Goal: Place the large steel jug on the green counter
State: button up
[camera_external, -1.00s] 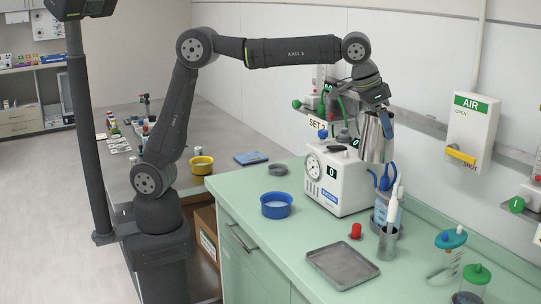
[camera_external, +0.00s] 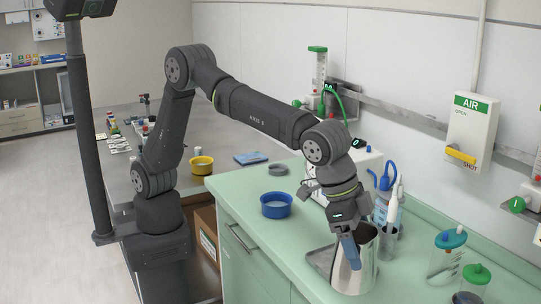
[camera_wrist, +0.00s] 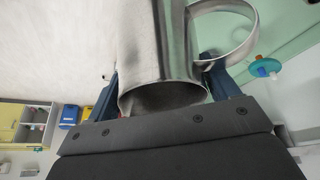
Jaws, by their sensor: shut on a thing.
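The large steel jug (camera_external: 357,272) is shiny metal and upright in the external view. My gripper (camera_external: 356,250) is shut on it, with a blue finger against its side near the rim. The jug is over the green counter (camera_external: 290,245), in front of the grey tray's right part. I cannot tell whether its base touches the counter. In the wrist view the jug (camera_wrist: 160,50) fills the upper middle between my blue fingers, with its ring-shaped handle to the right.
The grey tray (camera_external: 318,258) is partly hidden behind the jug. A blue bowl (camera_external: 276,206) stands to the left. A cup with white tools (camera_external: 388,240), a teal-lidded jar (camera_external: 446,258) and a green-lidded jar (camera_external: 472,285) stand to the right. The white machine is mostly behind my arm.

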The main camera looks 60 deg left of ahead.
jog(key=shift+w+d+f, duration=0.1)
jog(key=shift+w+f, duration=0.15)
jog(key=shift+f, duration=0.05)
jog(key=w+f, duration=1)
jog(key=shift+w+d+f, duration=0.15)
jog(key=shift+w+f, duration=0.05)
jog(key=shift+w, duration=0.2)
jog(key=o, duration=1.3)
jog(key=shift+f, duration=0.2)
jog(key=shift+c, duration=0.2)
jog(key=v, duration=1.2)
jog(key=shift+r, duration=0.15)
